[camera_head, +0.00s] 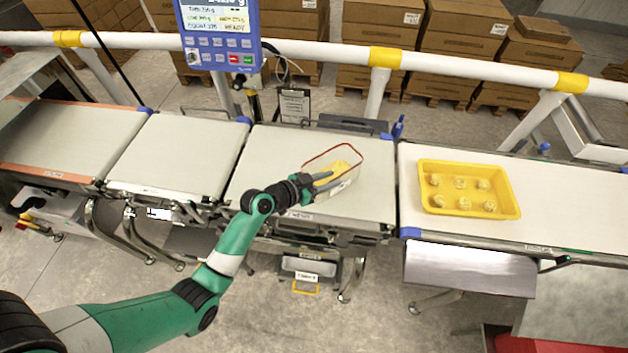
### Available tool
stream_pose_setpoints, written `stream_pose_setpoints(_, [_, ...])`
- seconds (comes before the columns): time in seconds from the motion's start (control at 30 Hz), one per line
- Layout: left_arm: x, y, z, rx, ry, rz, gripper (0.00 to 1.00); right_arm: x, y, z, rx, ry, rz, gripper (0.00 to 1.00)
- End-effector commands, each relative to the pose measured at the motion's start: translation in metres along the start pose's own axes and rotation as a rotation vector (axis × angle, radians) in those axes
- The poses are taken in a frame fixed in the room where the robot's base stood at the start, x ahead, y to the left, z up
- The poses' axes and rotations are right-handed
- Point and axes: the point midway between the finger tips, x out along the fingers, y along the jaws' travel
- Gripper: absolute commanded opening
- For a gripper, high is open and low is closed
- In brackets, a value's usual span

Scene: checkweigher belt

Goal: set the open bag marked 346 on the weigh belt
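An open clear bag with a red rim (348,152) and yellow contents is at the middle of the third belt section from the left, the weigh belt (265,150). It carries a small white label, too small to read. I cannot tell whether its base touches the belt. My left gripper (326,182) reaches in from the lower left, with its fingers at the bag's left side. Whether the fingers are closed on the bag or just around its side cannot be made out. My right gripper is not in view.
A yellow tray (428,205) with several pale round pieces sits on the right belt (560,205). A display panel (219,32) stands behind the belts, with a white and yellow rail (330,50) across the back. The two left belts (175,150) are empty.

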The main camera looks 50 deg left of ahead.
Motion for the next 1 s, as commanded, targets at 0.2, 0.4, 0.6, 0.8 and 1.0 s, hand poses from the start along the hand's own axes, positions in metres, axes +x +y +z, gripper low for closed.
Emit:
stream_pose_setpoints(0.2, [-0.056, -0.001, -0.002, 0.000, -0.001, -0.003, 0.34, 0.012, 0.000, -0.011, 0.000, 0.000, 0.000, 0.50])
stream_pose_setpoints(0.4, [-0.080, 0.000, 0.000, -0.001, -0.001, -0.001, 0.34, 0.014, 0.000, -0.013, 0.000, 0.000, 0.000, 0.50])
stream_pose_setpoints(0.6, [-0.083, 0.000, 0.000, 0.000, 0.000, 0.000, 0.34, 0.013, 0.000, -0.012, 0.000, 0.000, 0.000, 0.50])
stream_pose_setpoints(0.8, [-0.082, 0.000, -0.001, 0.001, 0.001, 0.000, 0.34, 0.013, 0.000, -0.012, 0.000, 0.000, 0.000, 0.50])
stream_pose_setpoints(1.0, [-0.075, 0.004, -0.082, 0.078, 0.120, -0.021, 0.34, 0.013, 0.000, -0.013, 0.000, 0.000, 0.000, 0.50])
